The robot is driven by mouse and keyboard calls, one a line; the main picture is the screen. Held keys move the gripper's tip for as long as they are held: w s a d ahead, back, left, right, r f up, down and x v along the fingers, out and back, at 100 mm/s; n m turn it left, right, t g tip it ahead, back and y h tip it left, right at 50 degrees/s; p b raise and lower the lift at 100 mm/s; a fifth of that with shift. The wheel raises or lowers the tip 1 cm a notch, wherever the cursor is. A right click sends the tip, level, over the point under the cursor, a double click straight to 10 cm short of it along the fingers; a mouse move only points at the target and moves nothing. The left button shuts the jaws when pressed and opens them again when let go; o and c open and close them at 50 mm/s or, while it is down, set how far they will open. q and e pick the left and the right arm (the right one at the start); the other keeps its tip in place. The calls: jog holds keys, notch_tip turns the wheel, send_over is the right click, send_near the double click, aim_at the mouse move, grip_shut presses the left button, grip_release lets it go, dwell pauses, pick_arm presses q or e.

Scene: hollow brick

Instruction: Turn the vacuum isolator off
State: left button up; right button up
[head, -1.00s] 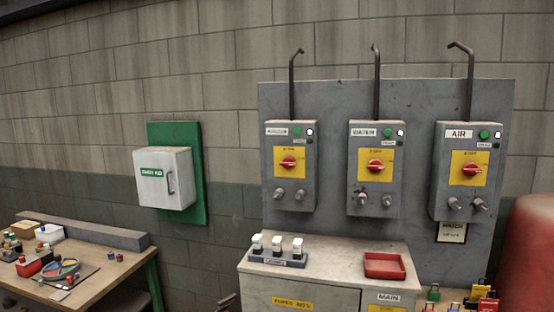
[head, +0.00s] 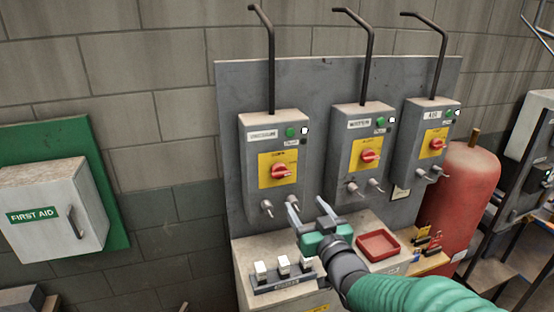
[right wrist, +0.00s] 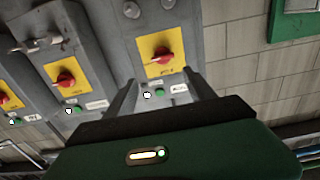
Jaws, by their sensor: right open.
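The vacuum isolator (head: 285,202) is the leftmost grey box of the three on the panel. Its label is blurred. Its red rotary handle (head: 281,172) lies roughly crosswise on a yellow plate. In the right wrist view, which is upside down, the handle (right wrist: 161,57) shows ahead of the fingers. My right gripper (head: 306,203) is open and empty, below and right of the handle in the head view, apart from it. It also shows in the right wrist view (right wrist: 160,88). My left gripper is not in view.
The water isolator (head: 361,176) and air isolator (head: 421,150) stand to the right. Below are a cabinet with a rack of white-topped items (head: 284,276) and a red tray (head: 377,246). A red tank (head: 468,190) stands right; a first aid box (head: 55,213) hangs left.

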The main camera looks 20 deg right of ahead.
jog(key=p, duration=0.3)
send_near(282, 176)
jog(key=w+p, duration=0.1)
jog(key=w, duration=0.2)
jog(key=w+p, duration=0.1)
jog(key=w, duration=0.2)
jog(key=w+p, duration=0.2)
jog(key=w, duration=0.2)
jog(key=shift+a, duration=0.4)
jog(key=shift+d, duration=0.1)
jog(key=shift+s+d, duration=0.1)
jog(key=shift+d, duration=0.15)
jog(key=c, duration=1.1)
jog(key=shift+f, duration=0.1)
